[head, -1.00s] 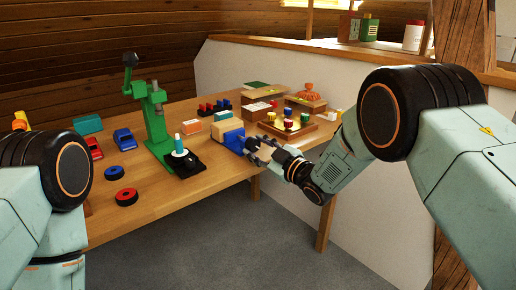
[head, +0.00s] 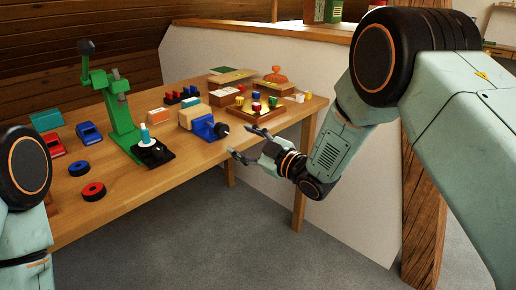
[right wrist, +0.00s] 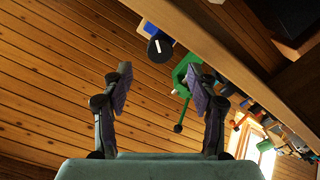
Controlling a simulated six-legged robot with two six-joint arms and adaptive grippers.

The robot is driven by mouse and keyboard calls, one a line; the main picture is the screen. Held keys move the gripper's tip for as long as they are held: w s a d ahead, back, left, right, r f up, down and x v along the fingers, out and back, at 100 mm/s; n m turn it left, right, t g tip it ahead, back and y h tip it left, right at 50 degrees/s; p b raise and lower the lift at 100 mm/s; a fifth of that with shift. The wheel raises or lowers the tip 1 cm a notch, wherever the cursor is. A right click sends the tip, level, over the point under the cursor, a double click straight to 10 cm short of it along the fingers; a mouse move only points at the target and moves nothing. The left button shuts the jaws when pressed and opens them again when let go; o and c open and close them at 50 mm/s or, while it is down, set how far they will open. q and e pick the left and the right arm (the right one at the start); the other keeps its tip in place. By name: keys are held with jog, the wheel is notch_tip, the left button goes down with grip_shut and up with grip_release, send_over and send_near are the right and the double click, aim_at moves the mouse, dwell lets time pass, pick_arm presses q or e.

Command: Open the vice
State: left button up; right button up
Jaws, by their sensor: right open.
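The vice (head: 205,127) is blue and stands near the front edge of the wooden bench, with a black knob (head: 221,130) facing the edge. A pale wooden block (head: 195,115) sits at its jaws; I cannot tell if it is clamped. My right gripper (head: 248,143) is open and empty in front of the bench edge, apart from the knob. In the right wrist view the knob (right wrist: 160,47) shows a white bar, beyond the open fingers (right wrist: 158,85). My left gripper is out of view.
A green press (head: 120,115) with a black base stands left of the vice. A wooden tray (head: 236,111) with coloured pieces lies to its right. Toy cars and two wheels (head: 93,191) lie further left. The floor in front of the bench is clear.

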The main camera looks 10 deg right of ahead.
jog(key=shift+v, duration=2.6)
